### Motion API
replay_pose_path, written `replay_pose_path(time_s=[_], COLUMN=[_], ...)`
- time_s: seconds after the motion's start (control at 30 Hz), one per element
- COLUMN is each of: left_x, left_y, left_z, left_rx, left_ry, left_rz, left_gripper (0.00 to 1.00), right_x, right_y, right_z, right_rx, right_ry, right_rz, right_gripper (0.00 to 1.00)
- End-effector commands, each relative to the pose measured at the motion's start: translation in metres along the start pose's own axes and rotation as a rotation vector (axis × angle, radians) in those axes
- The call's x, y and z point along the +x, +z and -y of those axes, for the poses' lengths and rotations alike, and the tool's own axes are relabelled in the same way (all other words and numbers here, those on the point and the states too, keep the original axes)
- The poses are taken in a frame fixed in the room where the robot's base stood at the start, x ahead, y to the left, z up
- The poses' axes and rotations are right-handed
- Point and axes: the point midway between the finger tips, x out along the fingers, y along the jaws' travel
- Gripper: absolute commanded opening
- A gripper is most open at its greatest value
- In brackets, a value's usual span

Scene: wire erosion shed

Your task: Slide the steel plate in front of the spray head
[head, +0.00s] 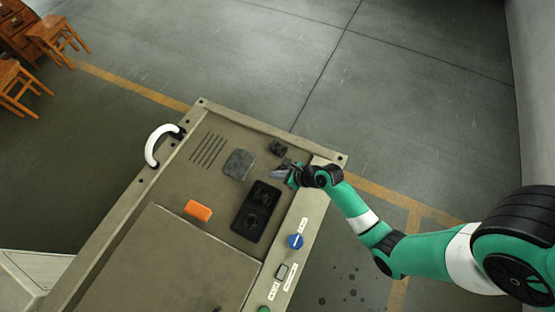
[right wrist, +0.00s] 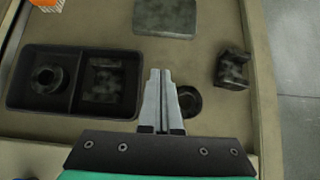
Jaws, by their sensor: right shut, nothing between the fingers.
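A flat grey steel plate (head: 239,164) lies on the machine top, left of my right gripper (head: 277,173); it also shows in the right wrist view (right wrist: 166,17), beyond the fingertips (right wrist: 160,72). A dark notched block (head: 278,147) stands to the plate's right, apart from it; in the right wrist view (right wrist: 232,70) it is right of the fingers. I cannot tell which part is the spray head. A dark ring (right wrist: 188,100) sits beside the fingers, partly hidden by them. My right gripper is shut and empty, apart from the plate. My left gripper is out of view.
A black two-compartment tray (head: 243,227) holds a ring and a notched block. An orange block (head: 198,210) lies left of it. A blue knob (head: 295,241) is on the front strip, and a white handle (head: 153,147) on the far edge. Slots (head: 207,150) lie beyond the plate.

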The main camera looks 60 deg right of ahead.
Motion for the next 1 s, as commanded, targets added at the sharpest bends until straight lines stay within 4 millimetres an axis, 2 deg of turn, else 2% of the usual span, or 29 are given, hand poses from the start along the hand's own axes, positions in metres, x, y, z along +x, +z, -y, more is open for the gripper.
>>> replay_pose_path(time_s=[0.03, 0.2, 0.27, 0.3, 0.4, 0.6, 1.0], left_x=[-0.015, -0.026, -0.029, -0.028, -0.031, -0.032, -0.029], left_y=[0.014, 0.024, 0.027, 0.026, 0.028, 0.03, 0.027], left_z=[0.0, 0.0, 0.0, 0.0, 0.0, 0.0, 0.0], left_rx=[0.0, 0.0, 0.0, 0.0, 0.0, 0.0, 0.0], left_ry=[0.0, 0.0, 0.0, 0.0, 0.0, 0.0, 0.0], left_rz=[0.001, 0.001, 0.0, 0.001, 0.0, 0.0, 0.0], left_gripper=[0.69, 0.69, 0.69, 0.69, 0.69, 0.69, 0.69], right_x=[0.02, 0.053, 0.064, 0.067, 0.077, 0.085, 0.082], right_y=[-0.006, -0.003, -0.001, 0.008, 0.019, 0.028, 0.029], right_z=[0.0, -0.001, 0.0, 0.0, 0.0, 0.0, -0.001], right_rx=[-0.003, -0.002, -0.002, -0.004, -0.003, -0.002, -0.001], right_ry=[0.001, 0.002, 0.001, 0.0, 0.0, -0.001, -0.001], right_rz=[0.002, 0.0, 0.0, 0.003, 0.002, 0.0, 0.0], right_gripper=[0.0, 0.0, 0.0, 0.0, 0.0, 0.0, 0.0])
